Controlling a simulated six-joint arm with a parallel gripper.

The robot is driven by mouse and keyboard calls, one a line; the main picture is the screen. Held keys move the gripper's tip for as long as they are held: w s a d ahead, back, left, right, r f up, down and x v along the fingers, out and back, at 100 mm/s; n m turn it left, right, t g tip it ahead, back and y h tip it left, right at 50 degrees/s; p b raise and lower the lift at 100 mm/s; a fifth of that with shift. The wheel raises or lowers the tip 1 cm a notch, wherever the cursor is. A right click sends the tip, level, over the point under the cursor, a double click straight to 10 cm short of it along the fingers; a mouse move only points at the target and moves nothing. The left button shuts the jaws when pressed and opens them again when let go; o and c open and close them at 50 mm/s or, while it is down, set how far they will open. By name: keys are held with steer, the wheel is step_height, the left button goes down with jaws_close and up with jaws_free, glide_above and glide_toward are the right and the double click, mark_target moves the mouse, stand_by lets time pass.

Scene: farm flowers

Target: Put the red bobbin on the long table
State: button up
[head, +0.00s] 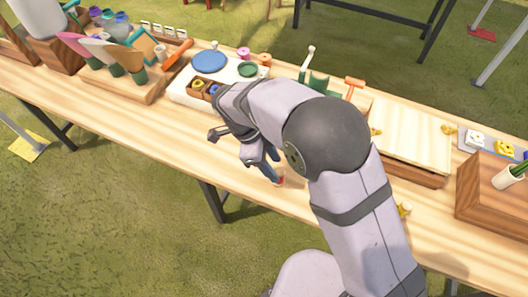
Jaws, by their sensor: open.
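The long wooden table (150,130) runs across the head view from upper left to lower right. A reddish-orange bobbin (264,59) and a pink bobbin (243,53) stand at the back of a pale board; I cannot tell for sure which is the red bobbin. My gripper (233,147) is open over the table's front part, in front of the board, with its fingers apart and nothing visible between them.
The pale board (187,91) carries a blue disc (209,62), a green disc (247,69) and a small wooden box (197,87) with coloured spools. My arm hides the table's middle right. Bare table lies left of the gripper.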

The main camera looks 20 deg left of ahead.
steer(key=b+v, duration=0.1)
steer(key=v, duration=0.6)
steer(key=w+d+n+g+y, duration=0.25)
steer(key=d+n, duration=0.35)
steer(key=d, duration=1.1)
steer(key=s+d+f+n+y, duration=0.1)
steer(key=s+d+f+n, duration=0.1)
steer(key=s+d+n, duration=0.2)
steer(key=s+d+f+n+t, duration=0.1)
steer(key=s+d+n, duration=0.3)
steer(key=d, duration=0.7)
steer(key=shift+d+f+y, duration=0.25)
steer(key=shift+f+y, duration=0.1)
steer(key=shift+f, duration=0.25)
steer(key=shift+s, duration=0.15)
